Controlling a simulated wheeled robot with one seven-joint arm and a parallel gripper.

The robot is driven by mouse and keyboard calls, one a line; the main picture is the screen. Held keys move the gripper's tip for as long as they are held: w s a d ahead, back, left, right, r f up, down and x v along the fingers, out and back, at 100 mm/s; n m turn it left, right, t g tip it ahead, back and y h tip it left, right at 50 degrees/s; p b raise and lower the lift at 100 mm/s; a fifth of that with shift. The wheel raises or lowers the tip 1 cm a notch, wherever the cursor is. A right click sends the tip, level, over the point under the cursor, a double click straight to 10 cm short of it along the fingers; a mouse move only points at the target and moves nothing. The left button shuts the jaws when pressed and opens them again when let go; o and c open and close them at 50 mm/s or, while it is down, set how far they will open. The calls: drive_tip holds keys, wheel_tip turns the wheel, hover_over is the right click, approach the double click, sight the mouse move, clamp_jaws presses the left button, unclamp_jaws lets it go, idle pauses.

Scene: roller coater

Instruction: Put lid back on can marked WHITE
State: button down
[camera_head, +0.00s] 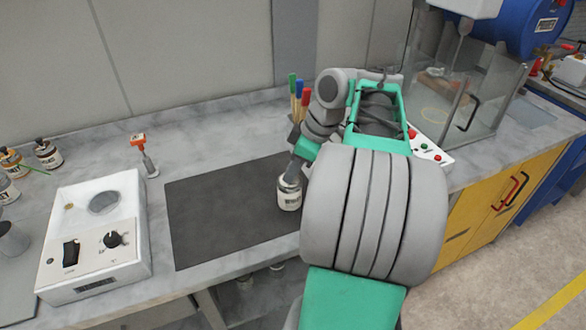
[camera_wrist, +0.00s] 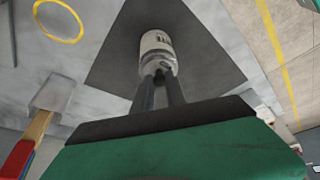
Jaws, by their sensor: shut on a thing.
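A small pale can (camera_head: 290,199) with a dark-lettered label stands upright on the dark mat (camera_head: 215,213), near its right edge. The lettering is too small to read. My gripper (camera_head: 292,176) points down at the can's top. In the wrist view the fingertips (camera_wrist: 162,76) are close together on the lid (camera_wrist: 159,67) at the near end of the can (camera_wrist: 157,42). The lid is at the can's mouth; whether it is fully seated I cannot tell. My arm hides the mat's right side in the head view.
A white hotplate (camera_head: 95,235) stands left of the mat, with an orange-topped tool (camera_head: 139,142) behind it. Several small jars (camera_head: 47,153) stand far left. Brushes (camera_head: 298,92) stand behind my gripper. A glass-walled machine (camera_head: 465,85) is at right. The mat's left part is clear.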

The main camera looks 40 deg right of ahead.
drive_tip(key=c, duration=1.3)
unclamp_jaws()
drive_tip(key=shift+o, duration=0.6)
drive_tip(key=o, duration=0.4)
wheel_tip(320, 180, up, 7)
drive_tip(key=p, duration=0.6)
drive_tip(key=shift+p, duration=0.35)
